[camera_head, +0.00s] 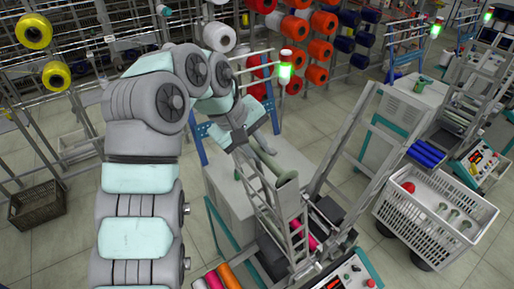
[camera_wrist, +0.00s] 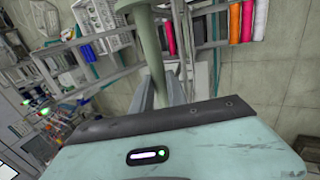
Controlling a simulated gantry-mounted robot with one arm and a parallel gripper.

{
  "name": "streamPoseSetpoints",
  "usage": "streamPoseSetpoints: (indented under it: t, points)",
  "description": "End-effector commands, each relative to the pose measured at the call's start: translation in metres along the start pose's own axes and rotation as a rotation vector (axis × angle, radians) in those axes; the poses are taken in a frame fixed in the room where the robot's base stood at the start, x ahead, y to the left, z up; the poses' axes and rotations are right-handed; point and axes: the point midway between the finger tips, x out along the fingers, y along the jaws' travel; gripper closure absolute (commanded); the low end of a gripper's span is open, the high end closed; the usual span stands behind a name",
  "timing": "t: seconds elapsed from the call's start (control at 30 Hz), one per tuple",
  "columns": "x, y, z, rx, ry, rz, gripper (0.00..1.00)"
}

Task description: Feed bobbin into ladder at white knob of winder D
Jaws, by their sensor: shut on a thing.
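My gripper (camera_head: 256,158) is shut on a grey-green bobbin (camera_head: 280,172) with a flared end. The bobbin is tilted, its flange toward the lower right, over the upper part of a grey metal ladder (camera_head: 265,210). I cannot tell whether they touch. In the wrist view the bobbin (camera_wrist: 151,50) stands up beyond the teal gripper housing, which hides its lower end and most of the fingers. A magenta bobbin (camera_head: 296,230) sits lower down at the ladder. I cannot make out the white knob or the winder's letter.
A white basket (camera_head: 430,226) with green bobbins and a red item stands at the right. Tall rails (camera_head: 345,150) rise right of the ladder. A rack of coloured cones fills the back.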

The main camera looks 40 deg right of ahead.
Motion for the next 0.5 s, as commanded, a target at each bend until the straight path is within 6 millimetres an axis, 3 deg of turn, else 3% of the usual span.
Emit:
streamPoseSetpoints:
  t: [0.5]
  points:
    - [0.033,-0.009,0.0,0.001,0.001,-0.001,1.0]
